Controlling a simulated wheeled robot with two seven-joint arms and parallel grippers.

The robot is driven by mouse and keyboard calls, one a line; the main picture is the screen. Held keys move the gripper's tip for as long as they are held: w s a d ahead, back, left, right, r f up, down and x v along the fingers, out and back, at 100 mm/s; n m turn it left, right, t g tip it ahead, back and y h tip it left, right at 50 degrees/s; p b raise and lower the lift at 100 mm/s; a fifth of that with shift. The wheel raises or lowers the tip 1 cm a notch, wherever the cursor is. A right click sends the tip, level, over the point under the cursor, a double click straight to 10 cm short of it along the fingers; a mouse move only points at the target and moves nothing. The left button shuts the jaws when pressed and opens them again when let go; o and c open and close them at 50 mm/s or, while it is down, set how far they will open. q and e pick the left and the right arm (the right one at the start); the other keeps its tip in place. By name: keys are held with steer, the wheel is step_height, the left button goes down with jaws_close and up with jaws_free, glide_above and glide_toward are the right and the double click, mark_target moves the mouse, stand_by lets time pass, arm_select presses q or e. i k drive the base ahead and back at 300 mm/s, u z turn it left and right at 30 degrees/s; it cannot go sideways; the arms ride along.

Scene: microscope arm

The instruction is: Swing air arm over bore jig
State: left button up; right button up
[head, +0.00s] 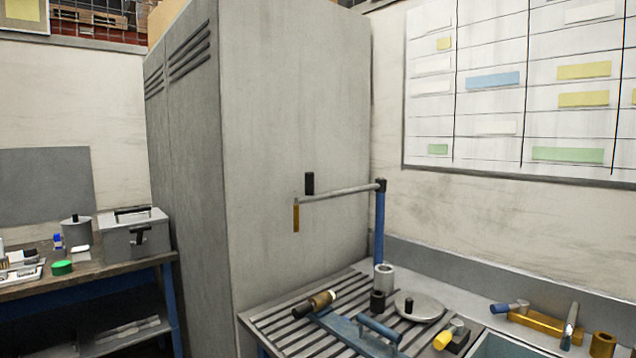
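The air arm is a grey bar (340,192) reaching left from the top of a blue post (379,228) at the back of the slatted bench. A black upright grip (309,183) and a hanging brass-coloured nozzle (296,217) are at its free left end. The nozzle hangs in front of the cabinet side, left of the post and well above the bench. Below stand a silver hollow cylinder (384,278) and a black hollow cylinder (377,302). I cannot tell for sure which is the bore jig. Neither of my grippers is in view.
The slatted bench (270,318) also holds a round plate with a knob (419,306), a blue handled tool (380,329), a black-and-tan tool (321,301) and a yellow-ended block (443,339). A tall grey cabinet (290,120) stands behind it. A side bench (100,275) is at left.

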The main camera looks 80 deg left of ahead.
mark_target(380, 186)
steer(key=k, duration=1.1)
steer(key=u, duration=1.25)
steer(key=i, duration=0.5)
